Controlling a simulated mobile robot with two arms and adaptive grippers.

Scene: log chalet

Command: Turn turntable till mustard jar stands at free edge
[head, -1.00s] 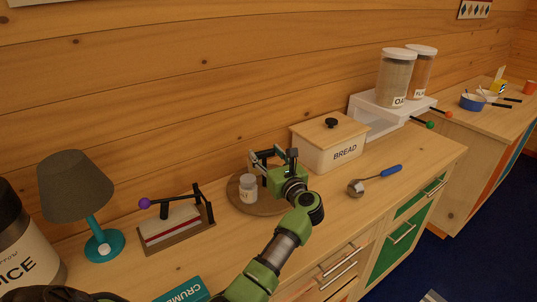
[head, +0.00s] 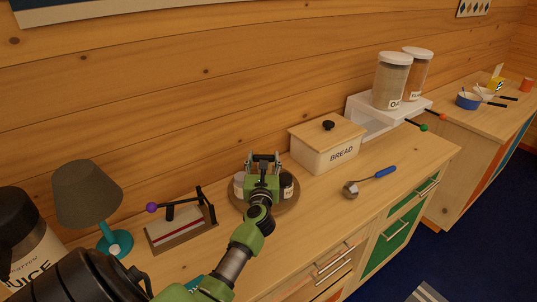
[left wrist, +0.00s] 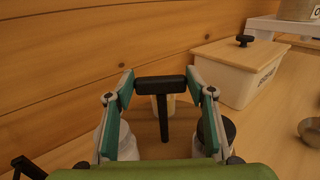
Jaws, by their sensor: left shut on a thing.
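The turntable (head: 285,206) is a round wooden disc on the counter. My left gripper (head: 263,160) is over it, fingers towards the wall. In the left wrist view the gripper (left wrist: 160,84) is shut on the crossbar of a black T-shaped handle (left wrist: 164,122) standing on the turntable. A white jar (head: 239,186) is on the left of the disc, and a dark-lidded jar (head: 288,187) is on the right. A pale yellowish jar (left wrist: 156,104) shows behind the handle. No jar label is readable, so I cannot tell which holds mustard. My right gripper is out of view.
The bread box (head: 326,146) stands close to the right of the turntable. A device with a purple knob (head: 181,222) and a lamp (head: 88,195) are to the left. The counter's front strip is mostly clear.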

